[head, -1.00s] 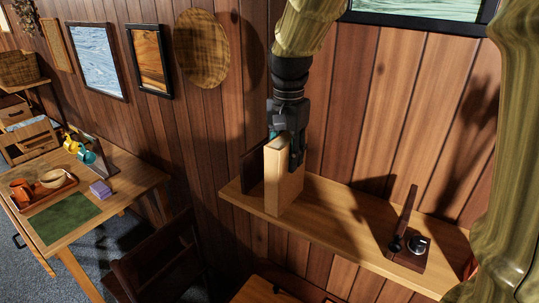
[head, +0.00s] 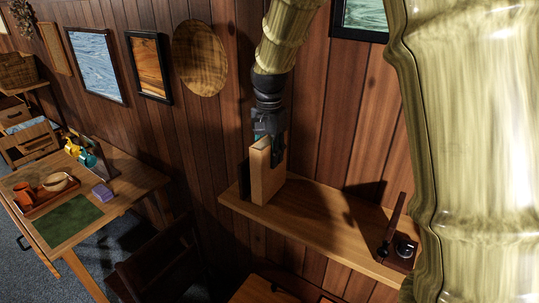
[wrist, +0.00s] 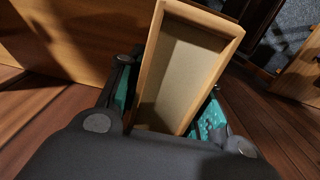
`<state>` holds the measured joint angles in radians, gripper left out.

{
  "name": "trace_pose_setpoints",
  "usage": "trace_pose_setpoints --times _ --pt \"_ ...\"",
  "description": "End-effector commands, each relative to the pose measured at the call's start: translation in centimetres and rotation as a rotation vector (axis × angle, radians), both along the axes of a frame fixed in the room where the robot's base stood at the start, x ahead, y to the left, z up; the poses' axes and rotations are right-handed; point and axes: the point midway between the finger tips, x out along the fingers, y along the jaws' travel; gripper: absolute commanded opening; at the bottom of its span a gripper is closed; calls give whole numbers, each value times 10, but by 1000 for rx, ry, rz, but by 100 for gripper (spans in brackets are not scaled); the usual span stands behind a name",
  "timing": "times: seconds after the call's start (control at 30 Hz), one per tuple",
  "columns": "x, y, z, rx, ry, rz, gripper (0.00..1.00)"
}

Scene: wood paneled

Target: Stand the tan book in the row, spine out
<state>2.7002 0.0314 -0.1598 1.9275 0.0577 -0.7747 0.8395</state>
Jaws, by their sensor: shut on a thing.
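The tan book (head: 264,175) is upright at the left end of the wall shelf (head: 325,220), a pale narrow face toward the head camera. My gripper (head: 268,143) comes down from above and is shut on its upper part. The book's lower end looks at or just above the shelf top; I cannot tell whether it touches. In the wrist view the book (wrist: 185,75) lies between the teal-padded fingers, its recessed page block showing inside the cover edges. A dark upright panel (head: 243,180) stands close at its left, partly hidden. I cannot tell whether they touch.
A dark bookend-like piece (head: 393,232) with a round metal object stands at the shelf's right. The shelf between is clear. The paneled wall is close behind. A dark chair (head: 160,262) and a table (head: 135,185) with several items are at left.

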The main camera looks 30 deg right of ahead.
Motion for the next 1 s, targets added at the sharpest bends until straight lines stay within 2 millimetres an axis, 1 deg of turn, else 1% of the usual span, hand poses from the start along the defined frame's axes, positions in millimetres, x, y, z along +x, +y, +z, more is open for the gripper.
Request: trace_pose_setpoints --times 0.2,0.6,0.63,0.73,1.0 --pt "0 0 -14 0 1 -1 2" --pt "0 0 -19 -1 -1 0 2" --pt "0 0 -19 -1 -1 0 39" --pt "0 0 -19 -1 -1 0 57" --pt "0 0 -19 0 0 0 57"
